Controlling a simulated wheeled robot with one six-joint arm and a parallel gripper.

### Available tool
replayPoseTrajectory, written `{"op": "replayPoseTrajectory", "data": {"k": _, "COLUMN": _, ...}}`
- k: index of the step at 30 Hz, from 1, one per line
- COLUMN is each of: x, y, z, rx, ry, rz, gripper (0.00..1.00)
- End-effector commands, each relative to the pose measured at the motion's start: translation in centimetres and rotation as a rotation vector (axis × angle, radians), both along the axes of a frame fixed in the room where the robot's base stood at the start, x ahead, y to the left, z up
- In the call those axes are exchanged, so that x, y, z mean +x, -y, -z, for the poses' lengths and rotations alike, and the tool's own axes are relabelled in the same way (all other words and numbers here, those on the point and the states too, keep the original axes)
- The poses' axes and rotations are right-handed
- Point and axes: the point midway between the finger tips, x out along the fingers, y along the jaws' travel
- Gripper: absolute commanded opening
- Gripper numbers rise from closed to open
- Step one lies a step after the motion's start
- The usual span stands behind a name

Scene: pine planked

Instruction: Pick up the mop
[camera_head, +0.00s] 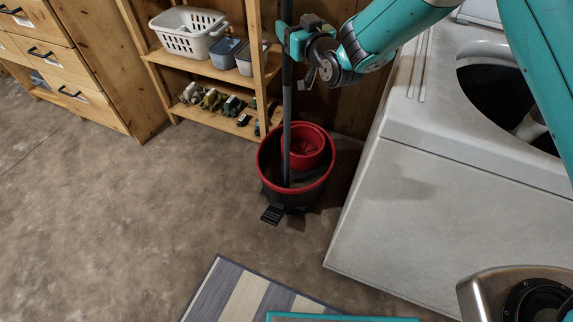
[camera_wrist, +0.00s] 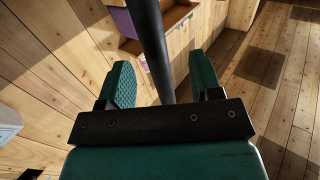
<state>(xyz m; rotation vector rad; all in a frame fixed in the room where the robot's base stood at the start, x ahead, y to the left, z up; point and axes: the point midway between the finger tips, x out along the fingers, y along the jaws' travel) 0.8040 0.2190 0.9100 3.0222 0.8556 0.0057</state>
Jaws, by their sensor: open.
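The mop (camera_head: 287,105) stands upright with its grey pole rising out of the red and dark bucket (camera_head: 325,182); its lower end is hidden inside the bucket. My gripper (camera_head: 290,42) is at the upper part of the pole. In the wrist view the dark pole (camera_wrist: 152,45) runs between the two green fingers of my gripper (camera_wrist: 162,82). The fingers are apart, one on each side of the pole, with the pole nearer the right finger. I cannot tell whether either finger touches it.
A wooden shelf (camera_head: 215,70) with a white basket (camera_head: 187,30) and small bins stands behind the bucket. A white washing machine (camera_head: 440,200) is close on the right. A striped rug (camera_head: 250,295) lies in front. The floor at left is clear.

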Motion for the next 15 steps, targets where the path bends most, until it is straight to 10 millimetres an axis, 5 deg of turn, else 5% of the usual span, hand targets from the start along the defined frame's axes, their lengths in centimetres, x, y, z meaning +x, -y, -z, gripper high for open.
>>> {"op": "replayPoseTrajectory", "data": {"k": 9, "x": 3.9, "y": -1.7, "z": 0.0, "rx": -0.001, "ry": -0.002, "rz": -0.001, "gripper": 0.59}}
{"op": "replayPoseTrajectory", "data": {"k": 15, "x": 4.7, "y": -2.1, "z": 0.1, "rx": 0.0, "ry": -0.004, "rz": 0.0, "gripper": 0.59}}
